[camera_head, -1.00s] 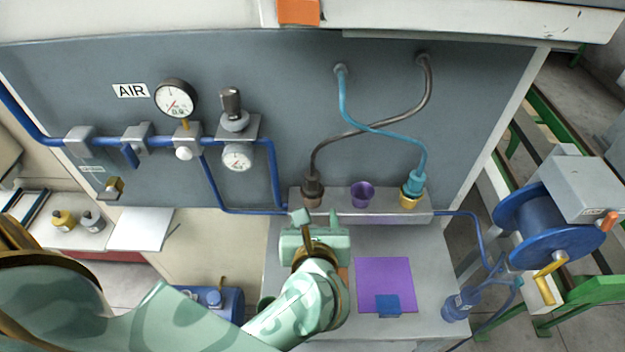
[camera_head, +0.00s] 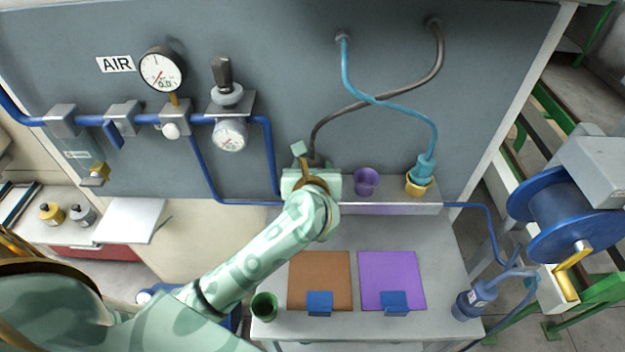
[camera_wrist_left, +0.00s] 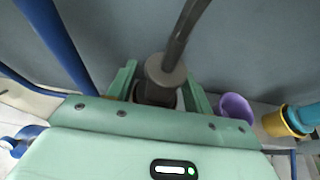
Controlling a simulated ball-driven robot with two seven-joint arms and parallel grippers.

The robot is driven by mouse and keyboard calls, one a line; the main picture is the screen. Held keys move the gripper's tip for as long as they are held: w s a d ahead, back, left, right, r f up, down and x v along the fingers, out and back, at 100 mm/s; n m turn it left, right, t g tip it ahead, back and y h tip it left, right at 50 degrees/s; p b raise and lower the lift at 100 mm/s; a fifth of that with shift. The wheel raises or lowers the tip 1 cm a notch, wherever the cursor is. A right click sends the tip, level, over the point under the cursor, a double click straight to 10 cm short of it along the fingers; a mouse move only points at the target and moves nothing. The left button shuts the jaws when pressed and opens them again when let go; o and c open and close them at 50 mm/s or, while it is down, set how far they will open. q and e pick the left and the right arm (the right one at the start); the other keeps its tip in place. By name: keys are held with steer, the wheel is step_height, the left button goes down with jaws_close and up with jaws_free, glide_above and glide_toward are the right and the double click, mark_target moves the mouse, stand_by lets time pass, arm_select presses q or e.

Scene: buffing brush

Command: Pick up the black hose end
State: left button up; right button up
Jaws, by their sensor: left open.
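The black hose (camera_head: 348,104) hangs from the grey panel and crosses the blue hose (camera_head: 413,108). Its black end (camera_wrist_left: 160,82) stands upright in a cup, in the wrist view, between the two green fingers of my left gripper (camera_wrist_left: 162,90). The fingers are apart, one on each side of it; I cannot tell whether they touch it. In the head view my left gripper (camera_head: 311,168) hides most of this end. The blue hose end (camera_head: 425,167) stands in a yellow cup (camera_head: 419,187). My right gripper is not in view.
An empty purple cup (camera_head: 366,181) stands on the ledge between the two hose ends. A brown mat (camera_head: 320,272) and a purple mat (camera_head: 390,272) lie on the bench below. A green cup (camera_head: 264,306) is at the front left. Blue pipe (camera_head: 272,165) runs just left of the gripper.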

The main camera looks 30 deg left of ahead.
arm_select(q)
steer(key=shift+s+r, duration=0.1)
steer(key=c, duration=1)
steer(key=shift+c, duration=0.5)
